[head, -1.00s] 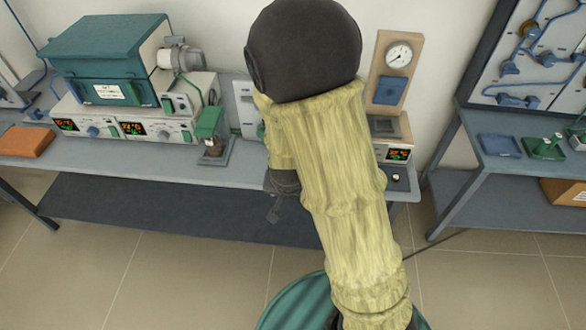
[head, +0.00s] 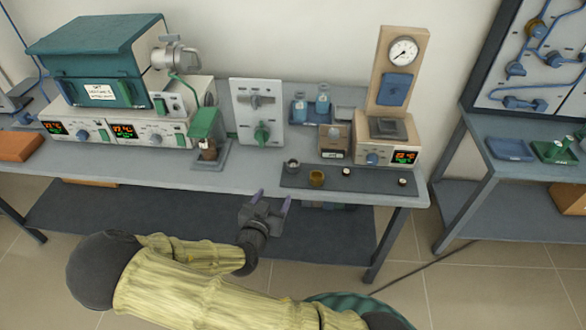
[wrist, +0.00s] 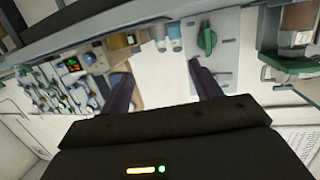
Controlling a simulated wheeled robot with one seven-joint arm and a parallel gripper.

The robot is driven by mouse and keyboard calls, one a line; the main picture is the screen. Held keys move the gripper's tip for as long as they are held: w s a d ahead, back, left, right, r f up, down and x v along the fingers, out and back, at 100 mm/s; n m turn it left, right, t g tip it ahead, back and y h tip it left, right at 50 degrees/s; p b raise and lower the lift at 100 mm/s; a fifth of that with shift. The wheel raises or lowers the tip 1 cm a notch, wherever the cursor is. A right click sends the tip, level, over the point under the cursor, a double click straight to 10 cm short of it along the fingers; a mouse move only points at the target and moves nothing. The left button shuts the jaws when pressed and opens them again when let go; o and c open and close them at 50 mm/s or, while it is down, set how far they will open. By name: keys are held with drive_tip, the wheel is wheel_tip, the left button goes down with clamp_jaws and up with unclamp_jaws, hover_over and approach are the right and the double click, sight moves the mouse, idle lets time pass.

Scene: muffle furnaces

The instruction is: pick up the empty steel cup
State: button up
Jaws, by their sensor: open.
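A small grey metal cup (head: 291,167), which looks like the steel cup, stands on a dark mat (head: 370,186) at the bench's front edge in the head view. A brownish-yellow cup (head: 317,178) stands just right of it. I cannot see whether the grey cup is empty. My gripper (head: 272,199) is open with nothing between its fingers. It is in front of the bench edge, below and left of the cups in the picture, and apart from them. In the wrist view my gripper's fingers (wrist: 163,78) are spread; I cannot make out the cup there.
Two small pieces (head: 346,171) (head: 402,182) lie further right on the mat. Behind are a small box (head: 334,142), blue-capped bottles (head: 322,101), a balance-like device (head: 390,145) and a valve panel (head: 258,112). A green-topped stand (head: 206,125) is left. The bench edge lies near my gripper.

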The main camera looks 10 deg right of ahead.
drive_tip(key=shift+w, duration=0.1)
approach(295, 159)
drive_tip(key=shift+w+d+f+p, duration=0.1)
drive_tip(key=shift+w+f+p, duration=0.05)
drive_tip(key=shift+w+p, duration=0.15)
drive_tip(key=shift+w+d+f+p, duration=0.1)
drive_tip(key=shift+w+f+p, duration=0.05)
drive_tip(key=shift+w, duration=0.3)
drive_tip(key=p+x, duration=0.1)
drive_tip(key=x, duration=0.4)
drive_tip(key=shift+d, duration=0.15)
drive_tip(key=c, duration=1.1)
drive_tip(key=shift+o, duration=0.2)
